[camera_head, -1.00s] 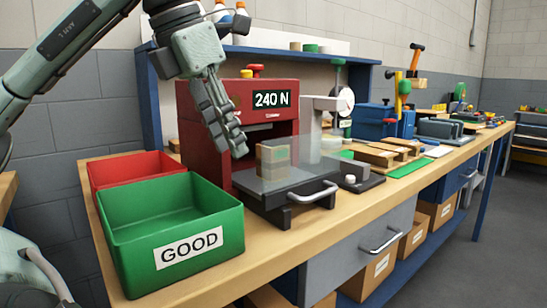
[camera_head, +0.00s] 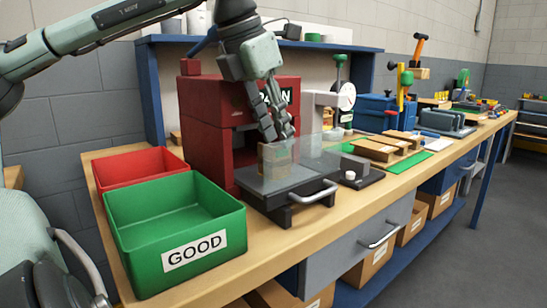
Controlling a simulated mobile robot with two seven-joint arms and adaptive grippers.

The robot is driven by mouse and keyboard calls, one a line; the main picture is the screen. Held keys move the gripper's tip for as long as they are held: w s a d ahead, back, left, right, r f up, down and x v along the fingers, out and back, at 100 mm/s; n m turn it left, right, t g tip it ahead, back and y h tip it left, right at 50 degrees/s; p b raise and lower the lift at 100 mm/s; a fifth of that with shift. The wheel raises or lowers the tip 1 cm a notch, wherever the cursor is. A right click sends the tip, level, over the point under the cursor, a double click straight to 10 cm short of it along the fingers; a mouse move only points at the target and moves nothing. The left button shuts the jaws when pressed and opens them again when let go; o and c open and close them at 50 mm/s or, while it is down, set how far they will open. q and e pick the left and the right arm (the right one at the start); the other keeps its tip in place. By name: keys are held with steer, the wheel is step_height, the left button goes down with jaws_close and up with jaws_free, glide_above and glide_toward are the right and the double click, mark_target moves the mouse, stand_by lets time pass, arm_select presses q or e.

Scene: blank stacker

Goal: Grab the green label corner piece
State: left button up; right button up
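A small stack of tan and grey blocks (camera_head: 275,160) stands on the dark tray (camera_head: 272,197) of the red press, behind a clear guard (camera_head: 311,160). The green label is not clear on it now, as fingers cover its top. My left gripper (camera_head: 280,136) comes down from above with its fingertips at the top of the stack. Its fingers look apart, with a gap between them, and no piece is lifted. Whether they touch the stack I cannot tell. My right gripper is not in view.
The red press (camera_head: 205,135) stands just behind and left of the fingers. A green bin marked GOOD (camera_head: 170,268) and a red bin (camera_head: 125,167) are at the left. The tray handle (camera_head: 313,193) sticks out in front. Several tools and blocks fill the bench at right.

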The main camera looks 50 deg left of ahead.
arm_select(q)
steer(key=x, duration=0.5)
steer(key=shift+w, duration=0.15)
steer(key=shift+c, duration=0.5)
jaws_close()
